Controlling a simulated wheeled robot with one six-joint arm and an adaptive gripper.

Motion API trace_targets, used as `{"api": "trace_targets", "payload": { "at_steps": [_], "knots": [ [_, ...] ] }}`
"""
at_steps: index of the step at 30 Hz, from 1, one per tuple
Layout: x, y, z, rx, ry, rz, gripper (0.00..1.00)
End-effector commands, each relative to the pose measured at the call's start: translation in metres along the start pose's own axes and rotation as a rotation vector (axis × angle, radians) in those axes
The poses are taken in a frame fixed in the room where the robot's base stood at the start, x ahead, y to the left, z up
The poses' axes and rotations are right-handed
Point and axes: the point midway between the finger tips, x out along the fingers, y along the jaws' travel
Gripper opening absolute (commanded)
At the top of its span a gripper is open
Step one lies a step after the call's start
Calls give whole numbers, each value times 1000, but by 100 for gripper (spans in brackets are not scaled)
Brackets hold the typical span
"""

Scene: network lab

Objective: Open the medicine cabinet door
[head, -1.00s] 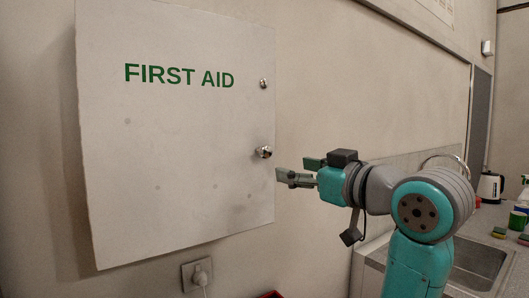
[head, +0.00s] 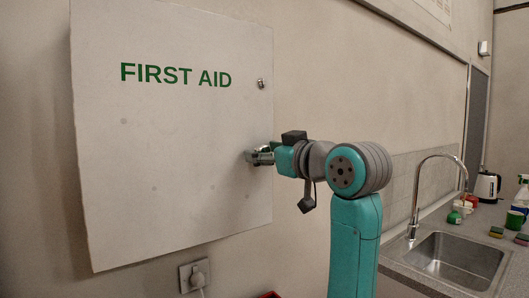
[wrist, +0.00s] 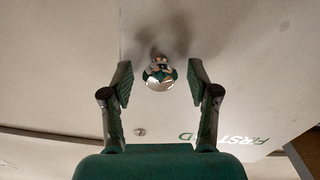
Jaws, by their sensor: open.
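The white medicine cabinet door (head: 170,140), marked FIRST AID in green, hangs on the wall at the left of the head view and looks shut. Its round shiny knob (wrist: 160,74) shows in the wrist view between my fingertips, at or slightly beyond them, with no visible contact. In the head view my gripper (head: 252,156) covers most of the knob. My gripper is open, with one finger on each side of the knob, and holds nothing. A small keyhole or lock (head: 261,83) sits above on the door's right edge.
A socket with a plug (head: 195,274) is on the wall below the cabinet. To the right, a counter holds a sink (head: 455,262), a tall tap (head: 416,200), a kettle (head: 487,186) and several small items. The wall right of the cabinet is clear.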

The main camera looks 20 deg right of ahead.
Motion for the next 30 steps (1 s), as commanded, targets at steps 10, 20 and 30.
{"api": "trace_targets", "payload": {
  "at_steps": [10, 20, 30],
  "knots": [
    [4, 0, 0, -1, 1, 0, 60],
    [4, 0, 0, -1, 0, 0, 0],
    [9, -9, -2, -1, -3, 15, 0]
  ]
}}
